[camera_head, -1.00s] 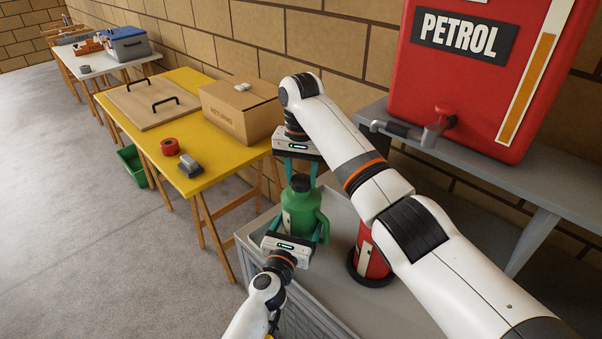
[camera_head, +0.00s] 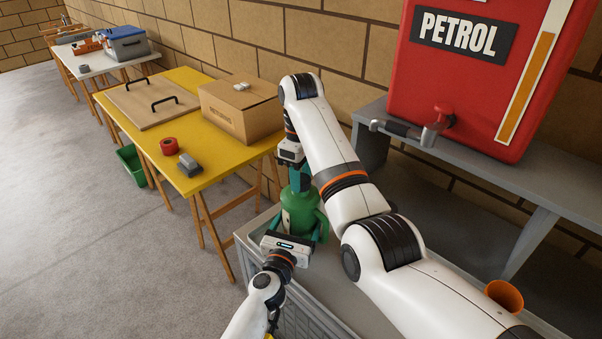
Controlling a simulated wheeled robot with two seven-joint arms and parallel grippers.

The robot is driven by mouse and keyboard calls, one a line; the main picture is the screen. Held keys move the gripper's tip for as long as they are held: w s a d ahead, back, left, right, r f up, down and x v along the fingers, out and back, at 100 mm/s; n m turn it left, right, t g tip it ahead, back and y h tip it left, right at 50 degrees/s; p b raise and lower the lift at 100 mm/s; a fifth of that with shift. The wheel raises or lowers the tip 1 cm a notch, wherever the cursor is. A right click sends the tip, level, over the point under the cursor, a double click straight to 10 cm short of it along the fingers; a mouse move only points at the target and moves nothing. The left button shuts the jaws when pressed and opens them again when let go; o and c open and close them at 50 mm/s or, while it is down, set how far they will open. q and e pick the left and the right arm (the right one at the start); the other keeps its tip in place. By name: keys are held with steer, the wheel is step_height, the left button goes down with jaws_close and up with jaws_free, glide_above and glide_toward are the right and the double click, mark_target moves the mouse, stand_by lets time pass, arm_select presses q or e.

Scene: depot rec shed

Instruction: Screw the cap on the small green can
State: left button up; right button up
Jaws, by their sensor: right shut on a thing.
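The small green can (camera_head: 298,213) stands upright on the grey worktop, in the middle of the camera_head view. My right gripper (camera_head: 300,182) comes down on its top from above and is shut on the dark cap, mostly hidden between the fingers. The cap sits at the can's mouth; how far it is turned on cannot be seen. My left gripper (camera_head: 298,232) is low at the can's near side, with its teal fingers on either side of the body. Whether they press on it cannot be told.
The grey worktop (camera_head: 341,298) is partly hidden by my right arm. An orange cup-like thing (camera_head: 503,295) shows at the right. A red petrol tank (camera_head: 455,85) with a tap stands on a grey shelf (camera_head: 480,165) behind. A yellow table (camera_head: 215,160) with a cardboard box (camera_head: 240,110) is at the left.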

steer(key=shift+r, duration=0.1)
steer(key=o, duration=0.9)
steer(key=shift+o, duration=0.2)
step_height(320, 180, up, 4)
steer(key=shift+r, duration=0.2)
steer(key=shift+c, duration=0.4)
